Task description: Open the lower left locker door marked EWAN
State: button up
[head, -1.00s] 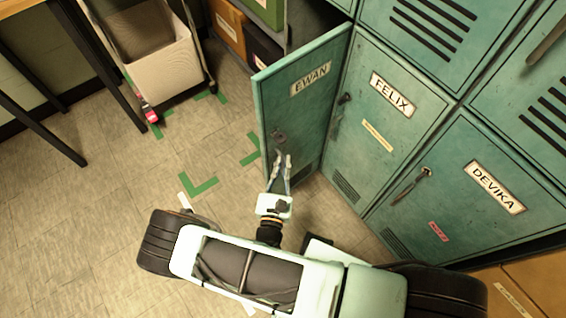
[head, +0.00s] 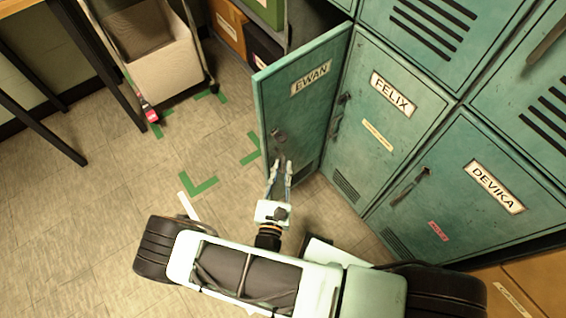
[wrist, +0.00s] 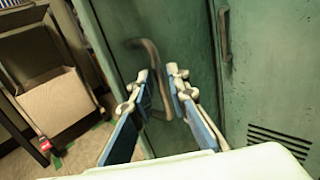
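The green locker door marked EWAN (head: 303,105) stands swung out from the locker row, at the left of the FELIX door. Its dark bent handle (head: 278,134) is on the outer face near the free edge, and it also shows in the wrist view (wrist: 151,55). My gripper (head: 280,161) is in front of this face at the handle's lower part. In the wrist view my gripper (wrist: 158,73) has its fingers apart, with the handle's bar seen in the gap between them. I cannot tell whether a finger touches the bar.
The FELIX door (head: 385,135) and DEVIKA door (head: 460,205) are shut, with protruding handles. A cream bin (head: 160,65) in a cart stands at the back left, near a dark-legged table (head: 105,65). Green tape marks (head: 198,187) lie on the floor.

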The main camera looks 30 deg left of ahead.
jog(key=v, duration=0.5)
jog(key=shift+s, duration=0.2)
jog(key=shift+r, duration=0.1)
